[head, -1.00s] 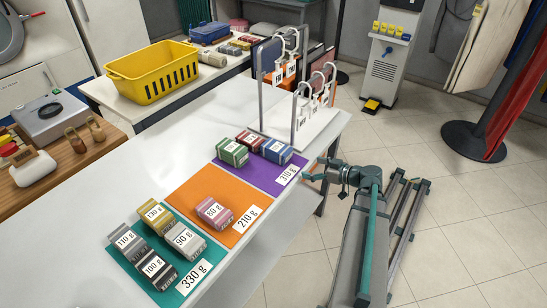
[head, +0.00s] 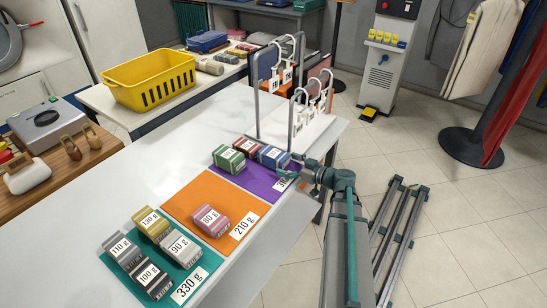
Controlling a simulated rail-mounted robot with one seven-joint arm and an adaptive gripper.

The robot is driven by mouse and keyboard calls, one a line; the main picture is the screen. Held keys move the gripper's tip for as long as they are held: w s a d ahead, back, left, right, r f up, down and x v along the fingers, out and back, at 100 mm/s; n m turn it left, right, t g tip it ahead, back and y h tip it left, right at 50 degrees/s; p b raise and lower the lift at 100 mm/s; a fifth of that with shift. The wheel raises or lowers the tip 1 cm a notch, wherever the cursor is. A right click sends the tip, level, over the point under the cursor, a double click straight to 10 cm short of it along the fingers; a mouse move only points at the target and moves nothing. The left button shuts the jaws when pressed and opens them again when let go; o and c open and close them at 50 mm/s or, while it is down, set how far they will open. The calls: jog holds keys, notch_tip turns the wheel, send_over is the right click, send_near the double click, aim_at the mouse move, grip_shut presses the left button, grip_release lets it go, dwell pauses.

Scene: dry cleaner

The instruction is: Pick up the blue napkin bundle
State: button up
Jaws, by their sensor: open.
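The blue napkin bundle (head: 273,157) lies on the purple mat (head: 262,183) at the right end of the row there. A dark red bundle (head: 247,146) and a green bundle (head: 229,159) lie to its left. My gripper (head: 288,169) is in the head view, close to the right front side of the blue bundle, at the table edge. It is open, and no bundle is between its fingers. Whether a finger touches the blue bundle cannot be told. My arm hides part of the 310 g label.
An orange mat (head: 185,210) holds a pink bundle (head: 211,221). A teal mat (head: 193,266) holds several bundles. A yellow basket (head: 150,82) sits on the back table. The white table's left side is clear.

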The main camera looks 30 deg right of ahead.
aim_at(278, 160)
jog(key=p+x, duration=0.1)
jog(key=x, duration=0.3)
jog(key=shift+w+p, duration=0.25)
jog(key=shift+p, duration=0.05)
jog(key=shift+c, duration=0.3)
jog(key=c, duration=1.2)
jog(key=shift+c, duration=0.2)
jog(key=shift+r+b, duration=0.2)
jog(key=shift+b, duration=0.75)
